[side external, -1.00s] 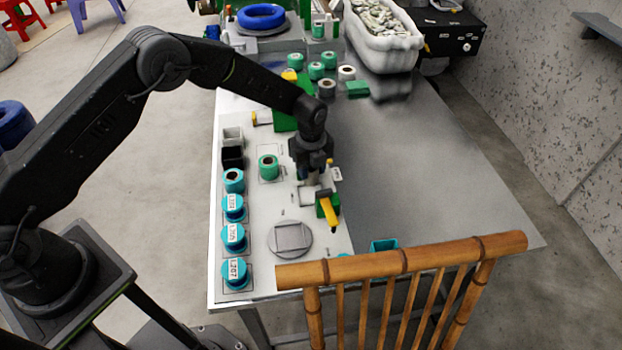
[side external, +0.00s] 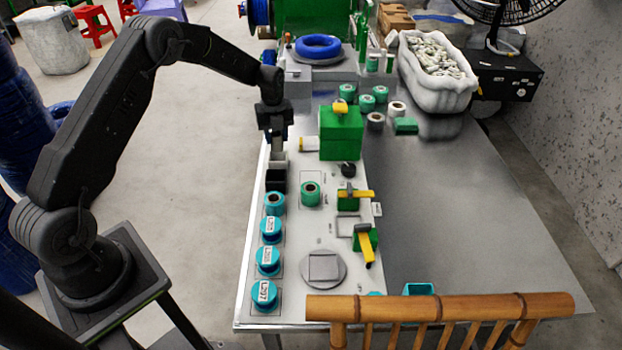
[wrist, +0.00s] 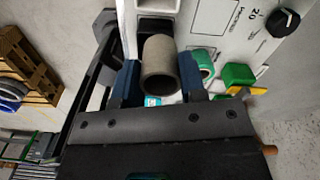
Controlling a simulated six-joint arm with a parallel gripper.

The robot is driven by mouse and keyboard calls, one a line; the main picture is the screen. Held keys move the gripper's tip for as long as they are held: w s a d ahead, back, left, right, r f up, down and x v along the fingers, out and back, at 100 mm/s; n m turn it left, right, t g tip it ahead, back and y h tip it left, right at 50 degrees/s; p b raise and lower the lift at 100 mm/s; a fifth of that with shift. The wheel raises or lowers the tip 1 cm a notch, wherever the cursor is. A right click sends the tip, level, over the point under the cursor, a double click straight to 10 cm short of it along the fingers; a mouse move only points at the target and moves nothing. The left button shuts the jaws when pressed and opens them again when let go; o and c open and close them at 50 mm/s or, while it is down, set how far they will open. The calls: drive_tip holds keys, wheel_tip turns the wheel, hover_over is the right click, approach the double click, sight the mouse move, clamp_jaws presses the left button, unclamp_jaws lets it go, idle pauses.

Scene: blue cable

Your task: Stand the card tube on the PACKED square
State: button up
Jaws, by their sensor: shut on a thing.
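My gripper (side external: 275,134) is at the far left part of the white board (side external: 325,262), above the small grey and black open boxes. In the wrist view its two blue fingers (wrist: 160,80) are shut on the card tube (wrist: 160,62), a grey-brown hollow cylinder seen end-on. In the side view the tube is small and hard to tell from the grey box below the gripper.
Several teal spools (side external: 268,260) stand in a row along the board's left edge, below the black box (side external: 276,181). A green roll (side external: 311,193) stands beside them. A green block (side external: 341,140) and yellow-handled clamps (side external: 365,247) are to the right.

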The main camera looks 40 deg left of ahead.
drive_tip(key=shift+s+a, duration=0.2)
drive_tip(key=shift+a, duration=0.55)
drive_tip(key=w+d+f, duration=0.2)
drive_tip(key=d, duration=0.1)
drive_tip(key=w+d+f, duration=0.4)
drive_tip(key=d+f, duration=0.1)
drive_tip(key=shift+w+d, duration=0.3)
drive_tip(key=shift+w, duration=0.1)
drive_tip(key=shift+f, duration=1.95)
drive_tip(key=shift+f, duration=0.15)
drive_tip(key=o, duration=0.9)
